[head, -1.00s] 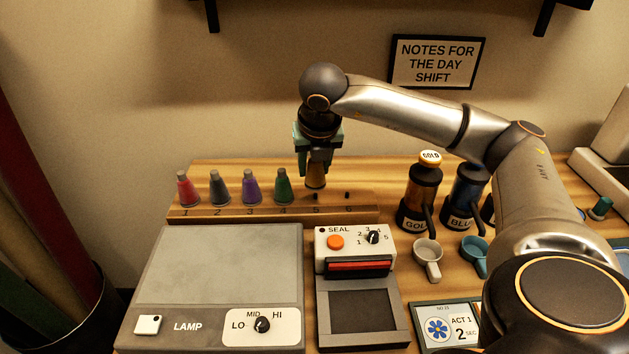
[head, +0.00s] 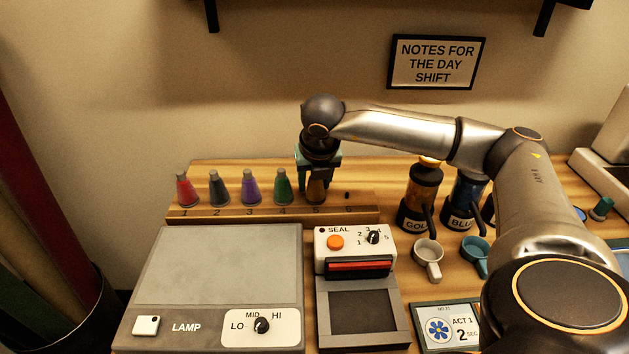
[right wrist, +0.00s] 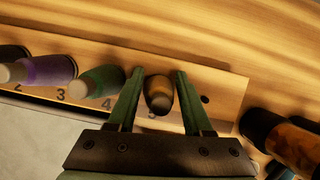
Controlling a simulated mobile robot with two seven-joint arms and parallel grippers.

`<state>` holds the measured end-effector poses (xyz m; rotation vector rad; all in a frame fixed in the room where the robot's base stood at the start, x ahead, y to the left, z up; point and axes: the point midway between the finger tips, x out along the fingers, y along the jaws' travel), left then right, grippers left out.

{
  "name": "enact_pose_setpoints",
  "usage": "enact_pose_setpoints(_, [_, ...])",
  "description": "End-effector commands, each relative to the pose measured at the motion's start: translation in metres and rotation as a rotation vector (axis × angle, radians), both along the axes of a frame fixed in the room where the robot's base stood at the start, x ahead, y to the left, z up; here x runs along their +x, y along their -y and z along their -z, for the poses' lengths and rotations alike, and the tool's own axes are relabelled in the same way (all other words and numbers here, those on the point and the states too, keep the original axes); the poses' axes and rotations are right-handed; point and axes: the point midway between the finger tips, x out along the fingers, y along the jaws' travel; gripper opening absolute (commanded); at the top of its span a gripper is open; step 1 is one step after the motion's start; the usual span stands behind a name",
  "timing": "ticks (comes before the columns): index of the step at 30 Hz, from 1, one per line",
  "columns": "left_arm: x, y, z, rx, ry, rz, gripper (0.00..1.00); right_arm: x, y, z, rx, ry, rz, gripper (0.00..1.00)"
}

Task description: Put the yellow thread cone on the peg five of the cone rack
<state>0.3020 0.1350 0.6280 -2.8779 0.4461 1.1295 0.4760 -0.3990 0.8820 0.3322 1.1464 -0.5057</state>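The yellow thread cone (head: 316,192), brownish-gold in this light, stands at position 5 of the wooden cone rack (head: 230,214), with peg five hidden under it. It also shows in the right wrist view (right wrist: 159,97), looked at from above. My right gripper (head: 317,186) is over the cone with its fingers spread on either side. In the right wrist view, a gap shows between the cone and each finger of the gripper (right wrist: 160,76). My left gripper is in no view.
Red (head: 187,189), dark grey-blue (head: 219,189), purple (head: 251,187) and green (head: 283,187) cones stand on pegs 1 to 4. Peg six (head: 347,195) is bare. The gold bottle (head: 423,196) stands right of the rack; the lamp box (head: 220,265) and sealer (head: 355,250) are in front.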

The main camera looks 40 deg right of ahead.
Motion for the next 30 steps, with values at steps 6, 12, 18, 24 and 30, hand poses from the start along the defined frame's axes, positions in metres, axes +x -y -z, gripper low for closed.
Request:
enact_pose_setpoints(6, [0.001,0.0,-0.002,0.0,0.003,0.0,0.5,0.0,0.0,-0.001,0.001,0.0,0.0,0.72])
enact_pose_setpoints(12, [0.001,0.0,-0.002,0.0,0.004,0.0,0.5,0.0,0.0,-0.001,0.001,0.0,0.0,0.72])
enact_pose_setpoints(18, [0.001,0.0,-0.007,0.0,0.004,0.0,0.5,-0.003,-0.003,-0.015,0.001,0.003,-0.001,0.72])
enact_pose_setpoints(24, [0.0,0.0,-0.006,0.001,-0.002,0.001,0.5,-0.016,-0.012,-0.055,0.0,0.006,-0.002,0.72])
enact_pose_setpoints(30, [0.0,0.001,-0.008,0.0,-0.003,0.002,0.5,-0.029,-0.021,-0.093,0.001,0.004,-0.002,0.72])
